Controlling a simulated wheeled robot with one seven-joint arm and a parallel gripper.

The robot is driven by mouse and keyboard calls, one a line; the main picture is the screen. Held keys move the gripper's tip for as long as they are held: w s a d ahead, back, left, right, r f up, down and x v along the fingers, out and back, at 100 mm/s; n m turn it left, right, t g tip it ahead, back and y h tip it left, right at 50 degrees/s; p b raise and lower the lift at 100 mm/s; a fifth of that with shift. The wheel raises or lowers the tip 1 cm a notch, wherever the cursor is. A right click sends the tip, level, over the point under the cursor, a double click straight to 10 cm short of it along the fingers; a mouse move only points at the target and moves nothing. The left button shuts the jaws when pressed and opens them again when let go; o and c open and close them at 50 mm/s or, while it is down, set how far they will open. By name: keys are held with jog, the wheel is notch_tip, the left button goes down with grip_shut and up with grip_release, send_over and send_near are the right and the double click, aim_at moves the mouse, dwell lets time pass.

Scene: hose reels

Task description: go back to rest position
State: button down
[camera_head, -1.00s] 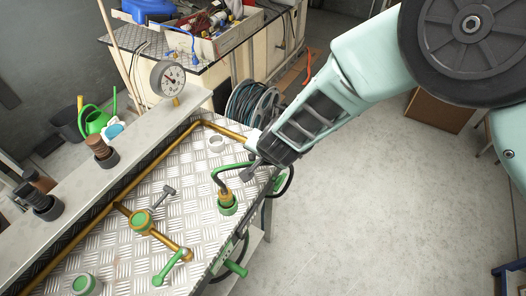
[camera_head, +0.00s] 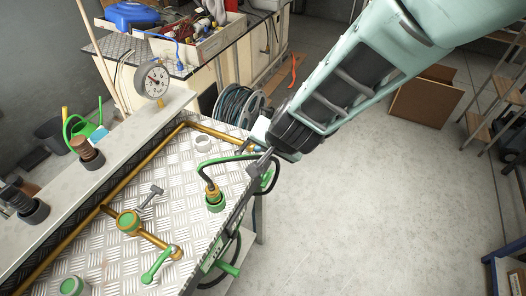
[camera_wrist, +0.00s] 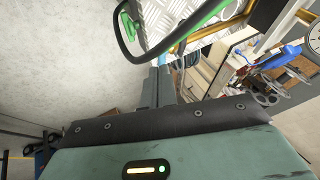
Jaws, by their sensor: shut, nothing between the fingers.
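My gripper (camera_head: 262,158) is at the far right edge of the metal-plated workbench (camera_head: 150,225) in the head view. In the wrist view my gripper's fingers (camera_wrist: 158,86) stand together with nothing between them. A thin green and black hose (camera_head: 228,161) arches from a green and brass fitting (camera_head: 215,197) toward the bench edge, passing close to my gripper. Whether the fingers touch the hose I cannot tell. The hose also crosses the top of the wrist view (camera_wrist: 196,24).
A pressure gauge (camera_head: 152,80) stands on the ledge behind the bench. A hose reel (camera_head: 238,106) sits behind. Open floor (camera_head: 400,200) lies to the right.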

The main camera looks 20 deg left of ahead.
jog(key=s+d+r+n+g+b, duration=0.35)
jog(key=s+d+r, duration=0.45)
jog(key=d, duration=0.3)
jog(key=s+d+n+h, duration=0.1)
jog(key=s+d, duration=0.2)
jog(key=d, duration=0.3)
jog(key=s+d+n+g+h+b, duration=0.1)
jog(key=s+d+n, duration=0.1)
jog(key=s+d, duration=0.2)
jog(key=s+d+r+n+h, duration=0.1)
jog(key=s+d+h, duration=0.1)
jog(key=d, duration=0.7)
jog(key=shift+s+d+b, duration=0.2)
jog(key=shift+s+b, duration=0.15)
jog(key=shift+s, duration=0.4)
jog(key=shift+a+n, duration=0.15)
jog(key=shift+n, duration=0.1)
